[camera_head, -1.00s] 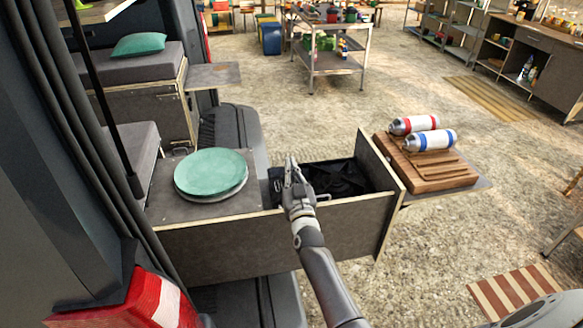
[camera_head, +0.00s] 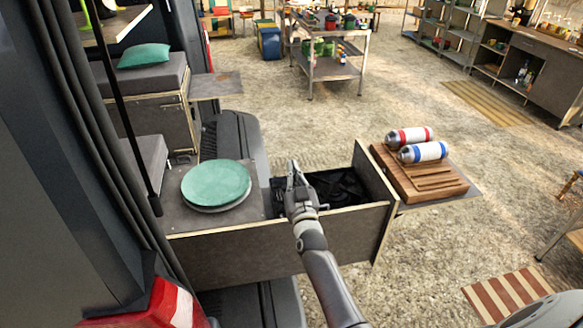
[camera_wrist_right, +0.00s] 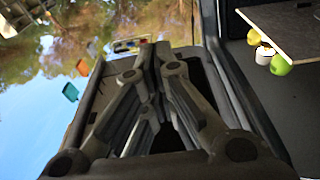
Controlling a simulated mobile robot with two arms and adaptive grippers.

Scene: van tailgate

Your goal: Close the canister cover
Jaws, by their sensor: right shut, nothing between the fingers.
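A black appliance (camera_head: 340,187) lies in the open wooden drawer and is partly hidden by my right gripper. I cannot make out a canister cover on it. My right gripper (camera_head: 294,172) is shut and empty, pointing up over the left part of the appliance. In the right wrist view the linked fingers (camera_wrist_right: 150,60) come together, with dark surfaces behind them. I cannot tell whether they touch the appliance. Two canisters, one red-banded (camera_head: 409,136) and one blue-banded (camera_head: 423,152), lie on their sides on a slatted wooden board (camera_head: 432,184). My left gripper is out of view.
The drawer's front panel (camera_head: 280,245) runs beneath my right arm, and its end panel (camera_head: 375,205) rises at the right. A green plate (camera_head: 216,183) sits left of the appliance. Gravel floor lies open beyond the drawer.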

